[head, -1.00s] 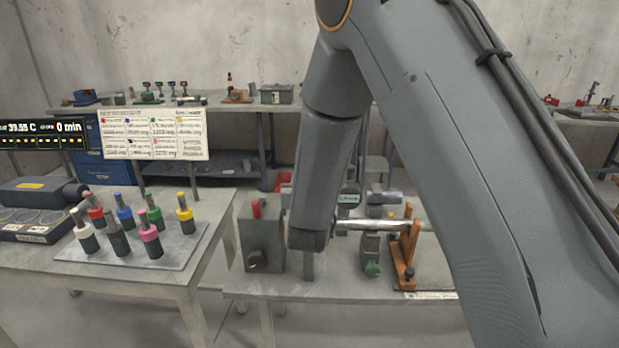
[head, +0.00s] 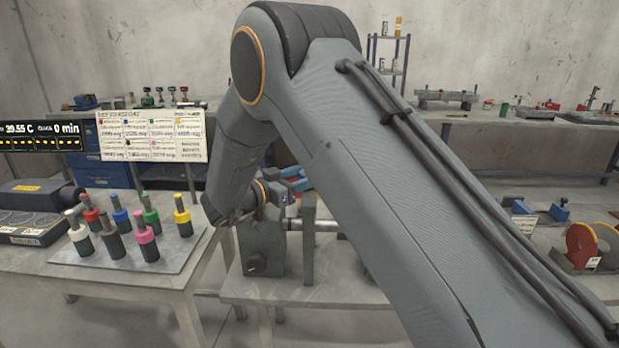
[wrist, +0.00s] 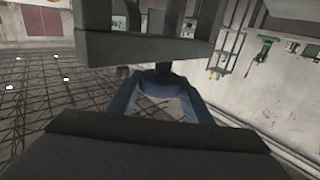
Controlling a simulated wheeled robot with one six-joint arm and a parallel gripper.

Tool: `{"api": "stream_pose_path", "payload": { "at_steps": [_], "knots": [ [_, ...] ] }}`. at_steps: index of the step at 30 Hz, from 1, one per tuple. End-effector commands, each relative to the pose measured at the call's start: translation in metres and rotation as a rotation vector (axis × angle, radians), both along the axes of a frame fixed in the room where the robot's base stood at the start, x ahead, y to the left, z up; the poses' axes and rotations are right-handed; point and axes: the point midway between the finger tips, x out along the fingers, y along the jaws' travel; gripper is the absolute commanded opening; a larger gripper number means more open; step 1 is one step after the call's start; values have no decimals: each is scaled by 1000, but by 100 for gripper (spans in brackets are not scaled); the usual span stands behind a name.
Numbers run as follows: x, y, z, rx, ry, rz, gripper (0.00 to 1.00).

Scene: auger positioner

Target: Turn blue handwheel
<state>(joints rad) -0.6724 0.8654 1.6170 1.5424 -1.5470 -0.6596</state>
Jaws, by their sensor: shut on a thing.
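My gripper (head: 290,183) reaches in at the left, above and behind a grey box (head: 262,248) on the near bench. In the wrist view, the blue fingers of my gripper (wrist: 165,92) are closed around a darker blue part (wrist: 162,82), which looks like the blue handwheel. Its full outline and turning angle are hidden. A grey metal piece (wrist: 140,45) of the positioner lies close in front of the fingers. In the head view, my arm covers much of the positioner; an upright grey plate (head: 308,240) and part of a horizontal shaft show.
The bench (head: 320,290) holding the positioner is largely behind my arm. At left, a table carries a plate with several coloured-collar tools (head: 122,232). A note card (head: 152,137) hangs behind them. A red wheel (head: 581,245) stands on the right bench.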

Motion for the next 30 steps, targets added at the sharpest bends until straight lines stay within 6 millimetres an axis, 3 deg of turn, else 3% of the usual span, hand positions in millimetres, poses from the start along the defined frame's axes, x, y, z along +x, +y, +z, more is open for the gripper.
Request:
{"api": "stream_pose_path", "payload": {
  "at_steps": [9, 23, 24, 27, 30],
  "knots": [
    [1, 0, 1, 0, -2, -95, 24],
    [1, -1, 2, -1, -3, -107, 24],
    [1, -1, 2, -1, -3, -107, 49],
    [1, -1, 1, 0, -3, -107, 64],
    [1, -1, 1, 0, -3, -107, 64]
  ]
}}
